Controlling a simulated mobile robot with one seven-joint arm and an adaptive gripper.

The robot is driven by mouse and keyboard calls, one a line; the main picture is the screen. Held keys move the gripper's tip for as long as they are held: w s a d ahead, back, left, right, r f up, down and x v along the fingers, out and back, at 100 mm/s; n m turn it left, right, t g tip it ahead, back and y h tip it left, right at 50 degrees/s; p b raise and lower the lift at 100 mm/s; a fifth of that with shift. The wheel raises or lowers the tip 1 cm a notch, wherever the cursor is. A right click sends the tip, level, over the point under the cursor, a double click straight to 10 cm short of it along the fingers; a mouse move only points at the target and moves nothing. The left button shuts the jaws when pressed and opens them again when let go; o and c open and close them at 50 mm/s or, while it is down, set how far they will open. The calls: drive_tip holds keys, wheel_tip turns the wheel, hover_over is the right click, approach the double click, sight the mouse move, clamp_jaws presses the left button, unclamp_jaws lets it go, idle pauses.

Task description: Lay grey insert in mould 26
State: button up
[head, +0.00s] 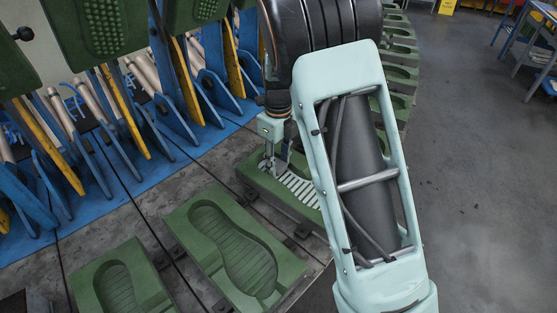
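My gripper (271,166) points down over a green mould (252,178) in the middle of the head view. A pale grey ribbed insert (300,188) shows at this mould's cavity, just right of and below the fingertips. My arm hides the insert's right part and part of the mould. I cannot tell whether the insert lies flat on the cavity floor or whether the fingers touch it. The fingers are small and partly overlapped, so their opening is unclear. No mould number is readable.
An empty green mould (193,224) with a sole-shaped cavity lies in front, with another (88,285) at lower left. More green moulds (402,75) curve away behind my arm. Blue brackets with yellow bars (185,85) and raised green lids (95,25) stand at left. Grey floor (470,200) is clear at right.

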sight(279, 165)
drive_tip(key=o, duration=0.3)
wheel_tip(279, 165, up, 13)
drive_tip(key=shift+r, duration=0.15)
idle(0.5)
drive_tip(key=shift+w, duration=0.1)
